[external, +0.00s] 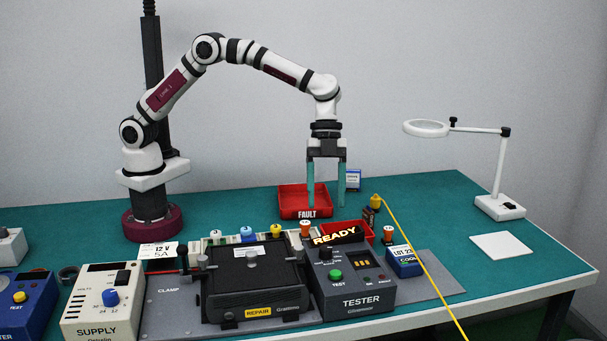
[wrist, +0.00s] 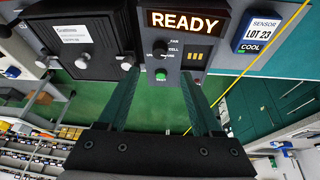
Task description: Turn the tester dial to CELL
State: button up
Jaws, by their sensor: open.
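The tester (external: 354,299) is a dark grey box with a lit READY sign (external: 338,237) at its back edge. Its dial (external: 325,253) is a small black knob left of the orange bars. The dial also shows in the wrist view (wrist: 160,47), beside small labels, one reading CELL. Which label it points to is too small to tell. A green button (external: 335,275) sits nearer the front. My gripper (external: 326,204) is open and empty, pointing down with teal fingers. In the external view it appears above and behind the tester, apart from the dial.
A red FAULT tray (external: 290,211) lies behind the tester. A black clamped unit (external: 250,278) stands left of it, a blue sensor box (external: 404,262) right. A yellow cable (external: 420,255) runs down past the right side.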

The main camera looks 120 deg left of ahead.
jog(key=v, duration=0.5)
jog(key=shift+a+r, duration=0.1)
jog(key=shift+r, duration=0.25)
jog(key=shift+s, duration=0.1)
